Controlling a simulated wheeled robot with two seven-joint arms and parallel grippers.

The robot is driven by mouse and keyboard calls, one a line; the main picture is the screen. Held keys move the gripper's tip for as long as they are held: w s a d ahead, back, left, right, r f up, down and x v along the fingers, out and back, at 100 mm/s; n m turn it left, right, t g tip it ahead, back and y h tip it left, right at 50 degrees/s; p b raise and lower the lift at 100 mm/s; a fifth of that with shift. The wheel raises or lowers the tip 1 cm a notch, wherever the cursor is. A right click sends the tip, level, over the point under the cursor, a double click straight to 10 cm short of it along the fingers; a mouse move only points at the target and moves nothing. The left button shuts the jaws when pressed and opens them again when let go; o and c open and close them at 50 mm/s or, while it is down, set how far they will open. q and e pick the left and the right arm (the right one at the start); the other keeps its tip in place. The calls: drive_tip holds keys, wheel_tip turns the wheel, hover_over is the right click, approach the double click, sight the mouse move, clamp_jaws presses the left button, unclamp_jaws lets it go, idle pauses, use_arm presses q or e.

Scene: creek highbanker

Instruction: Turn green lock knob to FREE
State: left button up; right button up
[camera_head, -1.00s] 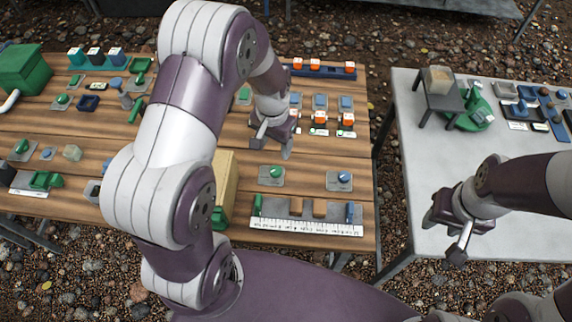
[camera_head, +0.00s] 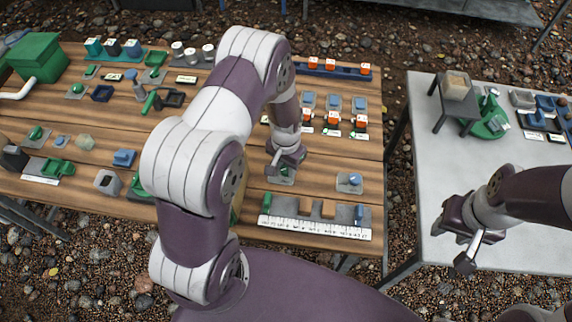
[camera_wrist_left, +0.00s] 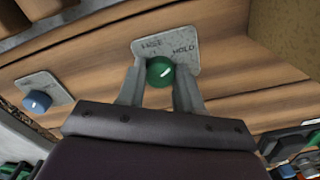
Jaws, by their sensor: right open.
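The green lock knob (camera_wrist_left: 160,71) sits on a grey plate (camera_wrist_left: 180,45) marked FREE at the upper left and HOLD at the right. Its white mark slants right, toward the HOLD side. My left gripper (camera_wrist_left: 160,82) has one finger on each side of the knob and looks open; firm contact cannot be told. In the head view my left gripper (camera_head: 280,168) is down over the plate and mostly hides the knob. My right gripper (camera_head: 451,246) is open and empty near the left edge of the grey table.
A blue knob on its own plate (camera_head: 349,183) is to the right. A ruler-like strip (camera_head: 315,229) with green and blue posts lies in front. Orange-topped switches (camera_head: 333,121) stand behind. The grey table (camera_head: 430,180) has free room in its middle.

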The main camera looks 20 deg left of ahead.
use_arm(q)
drive_tip(key=shift+n, duration=0.4)
drive_tip(key=shift+r+n+p, duration=0.1)
drive_tip(key=shift+n+p, duration=0.3)
drive_tip(key=shift+n, duration=0.3)
drive_tip(key=n+p, duration=0.1)
drive_tip(key=n, duration=0.2)
drive_tip(key=n+p, duration=0.1)
drive_tip(key=n, duration=0.5)
drive_tip(key=shift+w, duration=0.1)
drive_tip(key=shift+n, duration=0.5)
drive_tip(key=o, duration=1)
drive_tip(key=shift+o, duration=0.2)
wheel_tip(320, 180, up, 13)
drive_tip(key=shift+f, duration=0.2)
